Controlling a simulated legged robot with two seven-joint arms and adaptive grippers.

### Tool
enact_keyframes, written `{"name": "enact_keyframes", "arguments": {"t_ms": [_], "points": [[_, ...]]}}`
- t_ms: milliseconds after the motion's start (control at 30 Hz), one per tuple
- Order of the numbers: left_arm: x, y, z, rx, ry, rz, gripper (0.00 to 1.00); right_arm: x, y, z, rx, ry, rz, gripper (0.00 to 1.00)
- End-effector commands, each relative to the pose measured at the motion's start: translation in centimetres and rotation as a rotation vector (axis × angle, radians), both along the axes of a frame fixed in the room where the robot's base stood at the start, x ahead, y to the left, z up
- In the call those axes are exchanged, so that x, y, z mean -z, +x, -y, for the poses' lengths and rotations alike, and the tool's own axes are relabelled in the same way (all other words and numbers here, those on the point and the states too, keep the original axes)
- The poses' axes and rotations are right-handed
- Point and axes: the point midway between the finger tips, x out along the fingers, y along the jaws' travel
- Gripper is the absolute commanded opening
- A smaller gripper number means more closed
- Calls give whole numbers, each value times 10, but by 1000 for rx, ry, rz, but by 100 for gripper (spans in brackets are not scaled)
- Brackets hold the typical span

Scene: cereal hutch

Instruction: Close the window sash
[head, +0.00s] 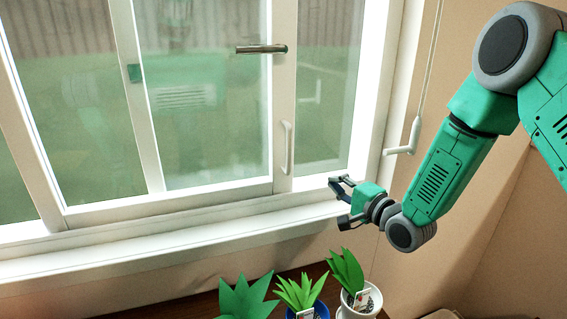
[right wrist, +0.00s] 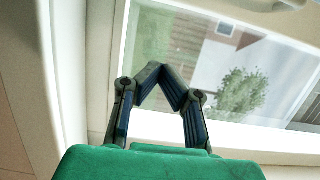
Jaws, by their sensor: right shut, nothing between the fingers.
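The white-framed window sash (head: 284,100) stands upright, its right stile set apart from the right jamb (head: 372,90) by a strip showing the outside. A white vertical pull handle (head: 286,148) is on the stile, with a dark metal bar handle (head: 262,48) higher up. My right gripper (head: 340,190) is in front of the sill, below and right of the pull handle, apart from it. In the right wrist view, its fingers (right wrist: 166,72) meet at the tips with nothing between them. My left gripper is not in view.
The white sill (head: 150,243) runs under the window. Potted green plants (head: 300,292) stand on a brown surface (head: 190,307) below it. A white crank handle (head: 406,140) with a cord hangs on the wall beside my right arm.

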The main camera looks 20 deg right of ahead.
Motion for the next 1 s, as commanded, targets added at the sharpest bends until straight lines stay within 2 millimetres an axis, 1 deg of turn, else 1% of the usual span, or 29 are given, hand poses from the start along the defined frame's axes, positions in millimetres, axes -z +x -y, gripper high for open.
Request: {"name": "enact_keyframes", "arguments": {"t_ms": [67,167,267,400,600,700,800,1000], "points": [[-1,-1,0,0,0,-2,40,0,2,1,1,0,1,0],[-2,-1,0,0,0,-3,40,1,12,-1,1,-2,0,0],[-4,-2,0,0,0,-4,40,1,31,-7,-2,-3,0,0],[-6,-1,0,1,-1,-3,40,2,62,-16,-2,-6,-2,0],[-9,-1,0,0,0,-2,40,1,101,-28,-2,-5,-1,0],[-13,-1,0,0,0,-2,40,1,99,-46,-4,-4,-5,0],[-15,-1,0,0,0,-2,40,1,99,-56,-3,-3,-3,0],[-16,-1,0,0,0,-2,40,2,100,-64,0,-1,-3,0]]}}
